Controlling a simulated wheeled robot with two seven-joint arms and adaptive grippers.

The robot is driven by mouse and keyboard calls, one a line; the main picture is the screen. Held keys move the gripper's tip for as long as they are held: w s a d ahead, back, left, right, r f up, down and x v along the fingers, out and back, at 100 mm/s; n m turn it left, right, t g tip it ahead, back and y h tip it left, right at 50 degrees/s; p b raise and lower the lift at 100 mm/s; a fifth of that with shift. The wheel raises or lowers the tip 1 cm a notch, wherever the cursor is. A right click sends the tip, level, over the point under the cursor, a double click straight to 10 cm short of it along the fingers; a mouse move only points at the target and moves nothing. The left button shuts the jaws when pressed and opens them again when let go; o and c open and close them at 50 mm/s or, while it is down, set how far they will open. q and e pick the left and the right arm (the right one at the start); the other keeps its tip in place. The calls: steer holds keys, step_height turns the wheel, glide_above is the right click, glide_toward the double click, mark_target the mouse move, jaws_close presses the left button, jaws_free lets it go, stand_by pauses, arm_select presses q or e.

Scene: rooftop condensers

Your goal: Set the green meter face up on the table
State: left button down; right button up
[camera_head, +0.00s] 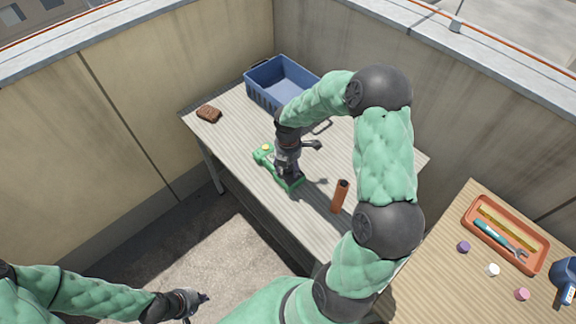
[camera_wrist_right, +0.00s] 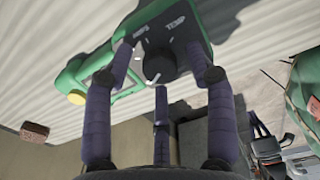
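The green meter (camera_head: 292,183) lies flat on the striped table (camera_head: 235,125), below my right gripper (camera_head: 285,165). In the right wrist view the meter (camera_wrist_right: 97,68) shows its face with a dark dial, printed lettering and a yellow knob, so its face is up. The right gripper's fingers (camera_wrist_right: 160,62) are spread apart over the face, around the dial. I cannot tell whether they touch it. The gripper hides part of the meter in the head view. My left gripper (camera_head: 190,302) is low at the left, away from the table; its fingers are too small to read.
A blue crate (camera_head: 262,91) stands at the table's back, and a brown block (camera_head: 209,113) lies at its left corner. An orange cylinder (camera_head: 340,197) stands right of the meter. A second table (camera_head: 440,275) holds an orange tray (camera_head: 474,232) with tools, small caps and a blue item (camera_head: 565,277).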

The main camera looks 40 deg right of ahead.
steer(key=shift+r, duration=0.15)
step_height(320, 180, up, 12)
steer(key=p, duration=0.5)
steer(key=s+a+f+m+y, duration=0.3)
steer(key=a+f+m, duration=0.6)
steer(key=a+f, duration=0.7)
steer(key=s+a+f+m+y, duration=0.1)
steer(key=s+a+f+m, duration=0.7)
steer(key=s+a+m, duration=0.2)
steer(key=shift+s+a+f+m, duration=0.2)
steer(key=shift+s+m, duration=0.4)
steer(key=shift+m, duration=0.5)
steer(key=shift+d, duration=0.1)
